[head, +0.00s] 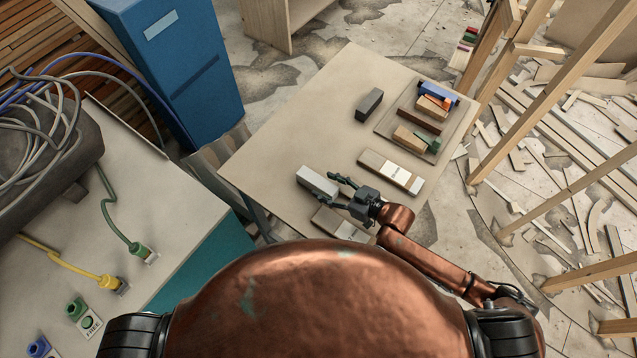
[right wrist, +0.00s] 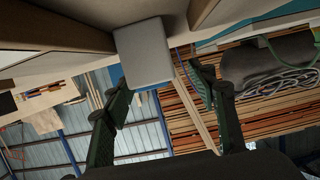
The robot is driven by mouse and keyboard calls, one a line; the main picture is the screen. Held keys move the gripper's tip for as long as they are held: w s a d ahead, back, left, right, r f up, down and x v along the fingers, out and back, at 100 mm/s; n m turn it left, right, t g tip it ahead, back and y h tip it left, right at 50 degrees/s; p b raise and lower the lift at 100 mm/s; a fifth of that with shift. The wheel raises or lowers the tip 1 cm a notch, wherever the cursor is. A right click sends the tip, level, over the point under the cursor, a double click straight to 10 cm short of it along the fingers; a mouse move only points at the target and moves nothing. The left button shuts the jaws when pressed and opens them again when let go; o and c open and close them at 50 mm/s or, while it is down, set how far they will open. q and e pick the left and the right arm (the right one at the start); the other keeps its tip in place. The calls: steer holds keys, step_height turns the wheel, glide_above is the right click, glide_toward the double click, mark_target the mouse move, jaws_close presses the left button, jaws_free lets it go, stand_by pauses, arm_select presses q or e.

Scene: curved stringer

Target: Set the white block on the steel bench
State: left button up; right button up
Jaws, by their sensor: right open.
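The white block (head: 317,182) lies on the beige table (head: 285,125), near its left front part. My right gripper (head: 337,190) is open at the block's right end, fingers pointing left towards it. In the right wrist view the block (right wrist: 145,52) shows ahead of the open fingers (right wrist: 160,76), nearer the left finger; whether they touch is unclear. A pale-topped bench (head: 190,215) with a teal side stands at the left; I cannot tell whether it is the steel bench. My left gripper is not in view.
A labelled block (head: 391,171) and a flat labelled piece (head: 341,224) lie either side of my gripper. A dark grey block (head: 369,105) and a tray (head: 384,127) of pieces lie farther back. Cables and plugs occupy the left bench; wooden posts stand at right.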

mark_target(318, 180)
steer(key=x, duration=0.4)
steer(key=shift+w+a+r+p, duration=0.1)
steer(key=shift+w+p, duration=0.1)
steer(key=shift+p, duration=0.1)
steer(key=shift+c, duration=0.2)
steer(key=c, duration=1.3)
jaws_close()
steer(key=shift+r, duration=0.15)
